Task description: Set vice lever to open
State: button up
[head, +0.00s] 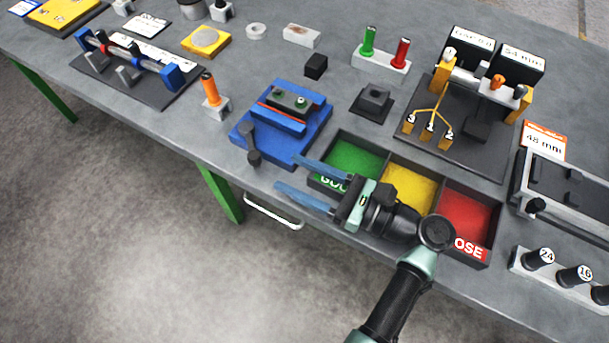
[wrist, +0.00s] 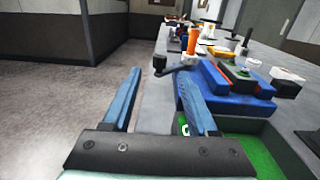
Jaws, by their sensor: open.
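The blue vice (head: 283,124) stands on the grey bench, left of the sorting tray; it also shows in the wrist view (wrist: 228,88). It has a dark block with green spots between its jaws. The vice lever (head: 252,146) is a dark bar with black knobs on the vice's left side. In the wrist view the lever (wrist: 177,69) sticks out to the left, ending in a black knob. My gripper (head: 286,175) is open, its two blue fingers pointing left toward the lever and apart from it. Nothing is between the fingers.
A tray with green, yellow and red compartments (head: 398,161) lies close by my gripper. An orange-handled tool (head: 210,89) stands in a block left of the vice. A white handle (head: 273,214) sits on the bench's front edge. Floor space in front is clear.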

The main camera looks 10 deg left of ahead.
jog(key=shift+s+d, duration=0.2)
jog(key=shift+d, duration=0.3)
jog(key=shift+c, duration=0.3)
